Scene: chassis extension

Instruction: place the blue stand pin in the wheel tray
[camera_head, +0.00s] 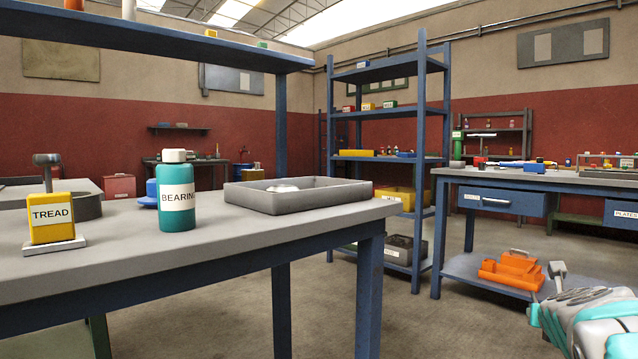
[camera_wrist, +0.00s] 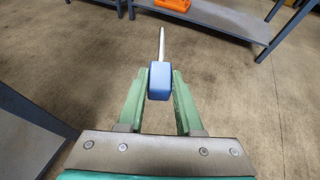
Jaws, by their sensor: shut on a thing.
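The blue stand pin (camera_wrist: 160,84) is between the green fingers of my gripper (camera_wrist: 160,74) in the wrist view. It has a blue block-like body, and a thin pale metal rod points away from it. My gripper is shut on the blue body, above open floor. In the head view my arm shows at the lower right, and the pin cannot be made out clearly there. A shallow grey tray (camera_head: 322,197) stands on the near table and holds a pale rounded thing. No label shows on this tray, so I cannot tell whether it is the wheel tray.
A blue shelf rack (camera_head: 423,180) stands behind. A right-hand bench (camera_head: 560,182) has an orange item (camera_head: 512,272) on its lower shelf.

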